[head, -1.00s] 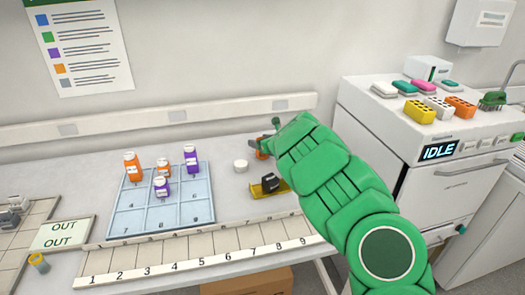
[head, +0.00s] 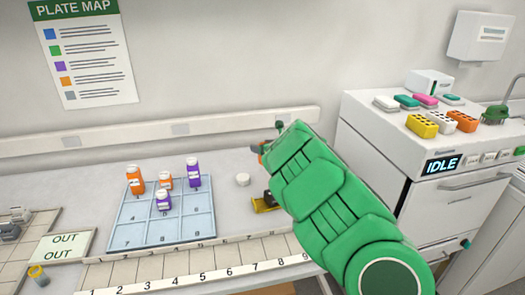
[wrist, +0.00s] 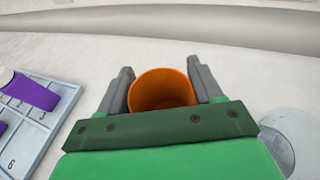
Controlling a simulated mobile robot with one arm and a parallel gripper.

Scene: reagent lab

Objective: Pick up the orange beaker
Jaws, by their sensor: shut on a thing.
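The orange beaker (wrist: 161,88) is between the two grey fingers of my gripper (wrist: 162,85) in the wrist view, its open round mouth facing the camera. The fingers press on its left and right sides, so my gripper is shut on it. In the head view my green arm hides most of the gripper (head: 268,142), and only a small orange bit of the beaker (head: 262,149) shows at the arm's far end. I cannot tell how far the beaker is from the bench top.
A blue numbered tray (head: 150,238) with several orange and purple bottles stands to the left. A white round cap (head: 243,179) and a yellow-and-black item (head: 264,202) lie near my arm. A white machine reading IDLE (head: 385,145) stands right. The wall is close behind.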

